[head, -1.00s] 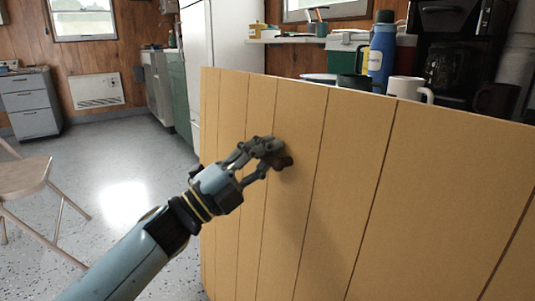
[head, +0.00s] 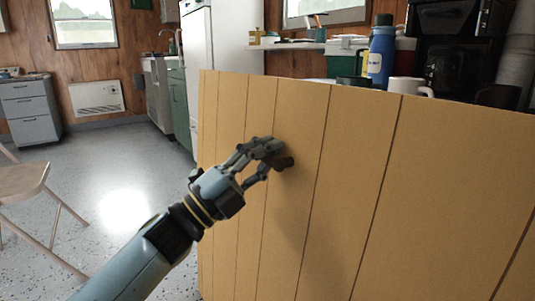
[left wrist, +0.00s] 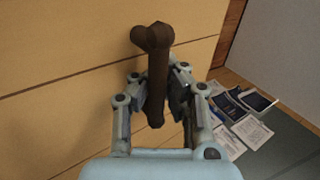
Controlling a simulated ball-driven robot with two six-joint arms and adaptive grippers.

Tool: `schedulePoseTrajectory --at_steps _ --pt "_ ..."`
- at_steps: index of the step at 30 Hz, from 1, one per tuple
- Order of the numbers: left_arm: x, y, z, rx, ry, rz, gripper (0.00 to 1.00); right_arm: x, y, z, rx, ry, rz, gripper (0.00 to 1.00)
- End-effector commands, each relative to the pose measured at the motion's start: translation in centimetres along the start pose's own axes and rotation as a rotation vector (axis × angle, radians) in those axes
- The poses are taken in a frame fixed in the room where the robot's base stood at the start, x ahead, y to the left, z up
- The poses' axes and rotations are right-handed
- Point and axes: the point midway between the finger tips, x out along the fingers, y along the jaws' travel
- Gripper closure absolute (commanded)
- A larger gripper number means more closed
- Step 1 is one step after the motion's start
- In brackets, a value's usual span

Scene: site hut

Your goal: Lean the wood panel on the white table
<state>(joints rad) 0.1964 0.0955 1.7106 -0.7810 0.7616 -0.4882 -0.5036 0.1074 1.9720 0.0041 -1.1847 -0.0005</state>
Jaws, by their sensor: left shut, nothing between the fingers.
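The wood panel (head: 345,190) is a large tan board with dark vertical grooves, standing upright and filling the right half of the head view. My left gripper (head: 283,153) is at its near face, left of its middle; its fingers are shut. A dark brown handle (head: 285,163) on the panel is at the fingertips. In the left wrist view the handle (left wrist: 157,80) lies in line with the fingers (left wrist: 157,105); I cannot tell whether they touch it. I cannot make out the white table for certain; the panel hides much behind it. My right gripper is not in view.
Behind the panel's top edge show a blue flask (head: 380,52), a white mug (head: 408,87) and a dark coffee machine (head: 447,50). A folding chair (head: 22,182) stands at the left. Open speckled floor (head: 120,180) lies between it and the panel. Papers (left wrist: 240,120) show in the wrist view.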

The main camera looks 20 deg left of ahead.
Motion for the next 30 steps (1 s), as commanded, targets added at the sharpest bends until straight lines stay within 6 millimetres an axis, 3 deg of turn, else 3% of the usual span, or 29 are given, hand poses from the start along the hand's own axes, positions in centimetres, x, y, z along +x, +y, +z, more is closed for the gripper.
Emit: schedulePoseTrajectory --at_steps 11,30 --pt "0.4 -0.4 0.0 0.002 0.003 -0.009 1.0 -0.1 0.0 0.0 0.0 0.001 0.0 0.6" --pt "2.6 1.0 0.0 0.002 0.002 0.004 1.0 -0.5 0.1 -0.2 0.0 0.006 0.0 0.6"
